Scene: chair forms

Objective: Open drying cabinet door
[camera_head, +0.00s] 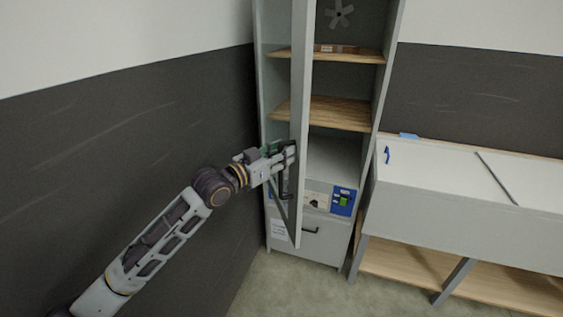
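The drying cabinet (382,60) stands tall and grey in the corner. Its door (301,95) stands open, swung out toward me and seen nearly edge-on. Wooden shelves (335,113) and the inside show to the right of the door. A dark upright handle (287,185) is on the door's left face. My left gripper (286,156) is at the upper part of this handle, close against the door. Its fingers overlap the handle and door edge, so I cannot tell whether they are shut on it. My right gripper is out of view.
A control panel (342,201) with a green switch and a lower drawer front (310,236) are on the cabinet. A white-topped bench (450,170) with wooden lower shelves stands to the right. A dark wall is close on the left. The floor in front is clear.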

